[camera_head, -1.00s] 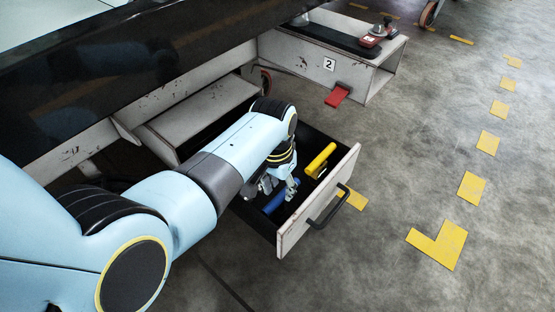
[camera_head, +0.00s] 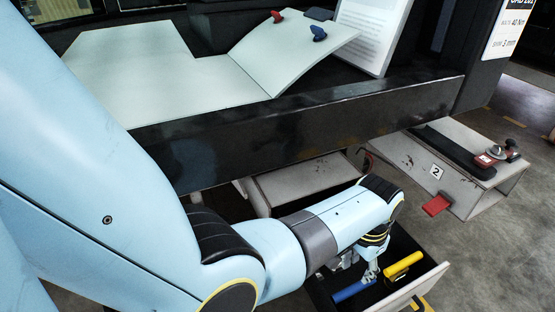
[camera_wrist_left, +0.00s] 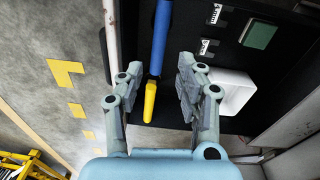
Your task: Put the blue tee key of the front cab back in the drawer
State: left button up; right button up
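A blue bar (camera_head: 352,291) lies low in the open drawer (camera_head: 403,300). It also shows in the left wrist view (camera_wrist_left: 161,35) as a long blue rod. A small blue piece (camera_head: 319,33) stands on the tilted grey panel beside a red one (camera_head: 278,16). I cannot tell which blue thing is the tee key; no T shape is clear. My left gripper (camera_head: 371,273) reaches down into the drawer, by the end of the blue bar. In the left wrist view its fingers (camera_wrist_left: 160,66) are apart, with nothing visibly pinched. My right gripper is not in view.
A yellow tool (camera_head: 403,265) lies in the drawer beyond the blue bar. The drawer also holds a white box (camera_wrist_left: 238,92) and a green square (camera_wrist_left: 259,34). The black desk edge (camera_head: 300,122) overhangs behind the arm. A bin marked 2 (camera_head: 455,182) stands right.

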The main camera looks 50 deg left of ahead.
pick_arm(q)
jog(key=s+a+f, duration=0.2)
jog(key=s+a, duration=0.3)
jog(key=s, duration=0.6)
jog(key=s+a+f+n+y, duration=0.1)
jog(key=s+a, duration=0.4)
jog(key=s, duration=0.6)
jog(key=s+a+f+n, duration=0.1)
jog(key=s+a+f, duration=0.2)
jog(key=s, duration=0.8)
jog(key=a, duration=0.2)
jog(key=shift+a+y, duration=0.3)
jog(key=shift+s, duration=0.1)
